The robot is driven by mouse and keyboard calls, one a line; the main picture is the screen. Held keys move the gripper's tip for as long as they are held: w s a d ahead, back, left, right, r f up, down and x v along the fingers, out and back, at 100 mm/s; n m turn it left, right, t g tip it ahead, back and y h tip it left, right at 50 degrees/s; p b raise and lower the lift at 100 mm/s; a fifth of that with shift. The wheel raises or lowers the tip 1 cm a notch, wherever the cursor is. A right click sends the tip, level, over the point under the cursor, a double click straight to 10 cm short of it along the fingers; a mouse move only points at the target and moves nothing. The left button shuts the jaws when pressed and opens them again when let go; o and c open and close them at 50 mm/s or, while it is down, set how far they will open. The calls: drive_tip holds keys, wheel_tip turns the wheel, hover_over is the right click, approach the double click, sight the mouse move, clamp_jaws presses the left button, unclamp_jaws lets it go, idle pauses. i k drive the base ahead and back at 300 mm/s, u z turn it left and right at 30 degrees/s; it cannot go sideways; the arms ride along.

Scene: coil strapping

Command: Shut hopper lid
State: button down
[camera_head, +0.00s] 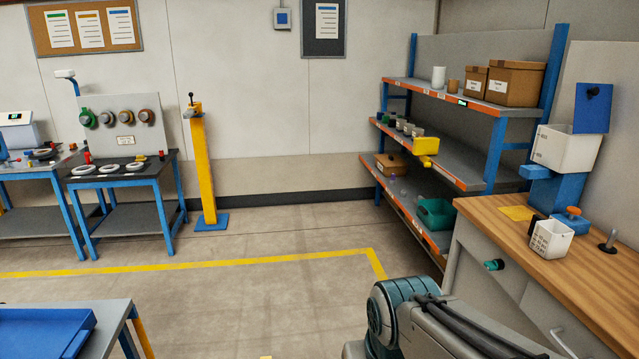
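The hopper (565,150) is a white, open-topped bin on a blue stand at the back of the wooden bench on the right. Its blue lid (592,108) stands upright above the bin's back right side, so the hopper is open. A dark knob shows on the lid's face. The inside of the hopper is mostly hidden. Part of my arm shows at the bottom right, in front of the bench, but my gripper is out of the picture.
On the wooden bench (590,262) stand a white container (550,240), an orange-topped blue device (571,219) and a short dark post (608,243). A shelf rack (440,165) stands left of the hopper. A blue tray (40,332) lies at lower left. The middle floor is clear.

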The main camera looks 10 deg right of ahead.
sight(593, 101)
drive_tip(key=z, duration=0.35)
drive_tip(key=i, duration=1.55)
drive_tip(key=z, duration=1.45)
drive_tip(key=i, duration=1.05)
drive_tip(key=z, duration=0.65)
